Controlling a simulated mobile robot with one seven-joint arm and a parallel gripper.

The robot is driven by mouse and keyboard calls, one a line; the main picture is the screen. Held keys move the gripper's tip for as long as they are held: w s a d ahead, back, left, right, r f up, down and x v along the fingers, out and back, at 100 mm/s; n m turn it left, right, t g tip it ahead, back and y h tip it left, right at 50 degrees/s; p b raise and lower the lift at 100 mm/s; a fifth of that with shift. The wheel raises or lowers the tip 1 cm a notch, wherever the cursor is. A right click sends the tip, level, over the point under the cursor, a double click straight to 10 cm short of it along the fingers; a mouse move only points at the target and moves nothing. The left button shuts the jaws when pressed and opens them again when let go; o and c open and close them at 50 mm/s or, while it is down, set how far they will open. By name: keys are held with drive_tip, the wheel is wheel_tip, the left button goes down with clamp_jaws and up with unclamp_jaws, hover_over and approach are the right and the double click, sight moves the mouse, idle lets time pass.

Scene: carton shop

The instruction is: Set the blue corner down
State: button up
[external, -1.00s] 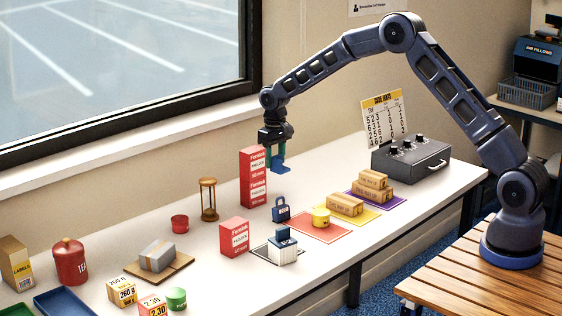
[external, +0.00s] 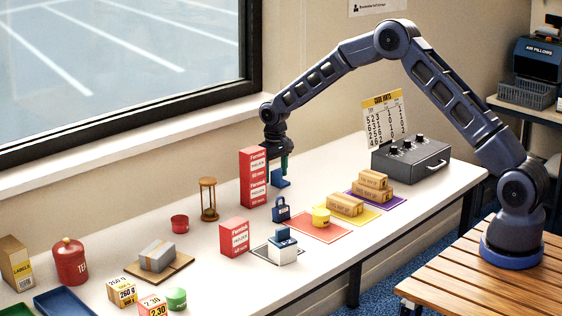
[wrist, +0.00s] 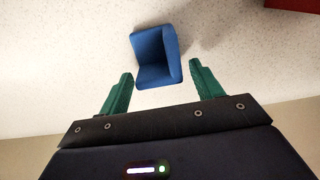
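The blue corner (external: 280,182) is a small L-shaped piece. In the wrist view the blue corner (wrist: 156,58) lies between and slightly beyond the green fingertips, with a narrow gap visible at the right finger. My gripper (external: 277,169) is low over the table, directly above the corner, and it also shows in the wrist view (wrist: 161,72) with its fingers apart.
A grey case (external: 412,160) is to the right. The table behind the coloured mats is clear.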

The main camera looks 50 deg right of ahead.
drive_tip(key=shift+r, duration=0.15)
wheel_tip(320, 180, up, 12)
drive_tip(key=s+d+r+t, duration=0.1)
drive_tip(key=s+d+r, duration=0.1)
drive_tip(key=s+r, duration=0.5)
drive_tip(key=s+d+r, duration=0.2)
drive_tip(key=s+r, duration=0.4)
drive_tip(key=r, duration=0.3)
drive_tip(key=s+d+r+t, duration=0.15)
drive_tip(key=s+r, duration=0.25)
drive_tip(key=s, duration=0.6)
drive_tip(key=s+d+r, duration=0.2)
drive_tip(key=s+r, duration=0.1)
drive_tip(key=s, duration=0.8)
drive_tip(key=s+d+r+t, duration=0.15)
drive_tip(key=s+r, duration=0.25)
drive_tip(key=s, duration=0.6)
drive_tip(key=s+d+f, duration=0.1)
drive_tip(key=s+f, duration=0.1)
drive_tip(key=s, duration=0.5)
drive_tip(key=s+d+f, duration=0.1)
drive_tip(key=s+f, duration=0.2)
drive_tip(key=s, duration=0.5)
drive_tip(key=shift+s+t, duration=0.3)
